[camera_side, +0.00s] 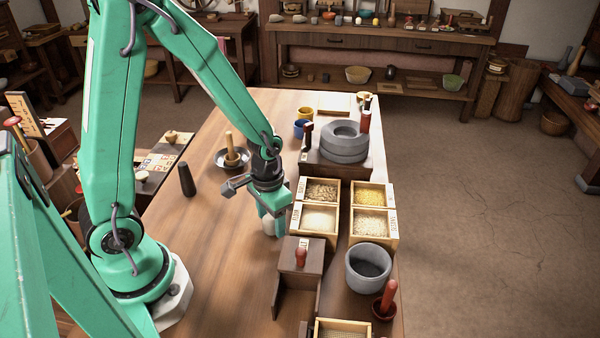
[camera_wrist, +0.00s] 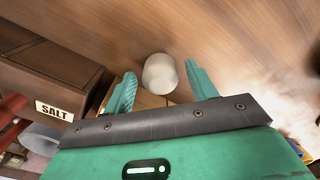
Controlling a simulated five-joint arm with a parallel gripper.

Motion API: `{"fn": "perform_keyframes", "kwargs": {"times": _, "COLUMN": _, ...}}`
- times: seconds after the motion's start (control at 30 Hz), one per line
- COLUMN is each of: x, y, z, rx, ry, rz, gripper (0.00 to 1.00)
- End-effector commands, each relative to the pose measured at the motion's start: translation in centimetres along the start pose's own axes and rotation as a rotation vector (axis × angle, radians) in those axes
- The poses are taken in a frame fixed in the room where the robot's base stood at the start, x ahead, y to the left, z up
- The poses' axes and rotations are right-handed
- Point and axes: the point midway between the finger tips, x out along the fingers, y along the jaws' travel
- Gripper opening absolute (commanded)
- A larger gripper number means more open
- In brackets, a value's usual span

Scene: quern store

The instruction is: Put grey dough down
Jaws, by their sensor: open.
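The grey dough (camera_wrist: 160,74) is a small pale lump on the wooden table, just beyond and between my fingertips in the wrist view. In the side view it shows as a pale patch (camera_side: 268,228) low beside my gripper (camera_side: 272,212), partly hidden by it. My gripper is open, with one finger on each side of the dough in the wrist view (camera_wrist: 161,80). Whether the fingers touch it I cannot tell.
A dark wooden box labelled SALT (camera_wrist: 54,111) stands close by. Grain trays (camera_side: 371,195), a stone quern (camera_side: 344,142) and a grey pot (camera_side: 368,268) line the table's right side. A dark pestle (camera_side: 187,180) stands left; the table between is clear.

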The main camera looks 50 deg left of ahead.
Motion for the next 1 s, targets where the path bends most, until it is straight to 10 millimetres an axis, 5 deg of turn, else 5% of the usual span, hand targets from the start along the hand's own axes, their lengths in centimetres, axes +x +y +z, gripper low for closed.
{"fn": "perform_keyframes", "kwargs": {"times": 0.37, "x": -2.4, "y": 0.0, "z": -0.1, "rx": 0.000, "ry": 0.005, "rz": 0.000, "gripper": 0.57}}
{"fn": "perform_keyframes", "kwargs": {"times": 1.0, "x": -10.6, "y": 0.0, "z": -0.1, "rx": 0.000, "ry": 0.003, "rz": 0.000, "gripper": 0.57}}
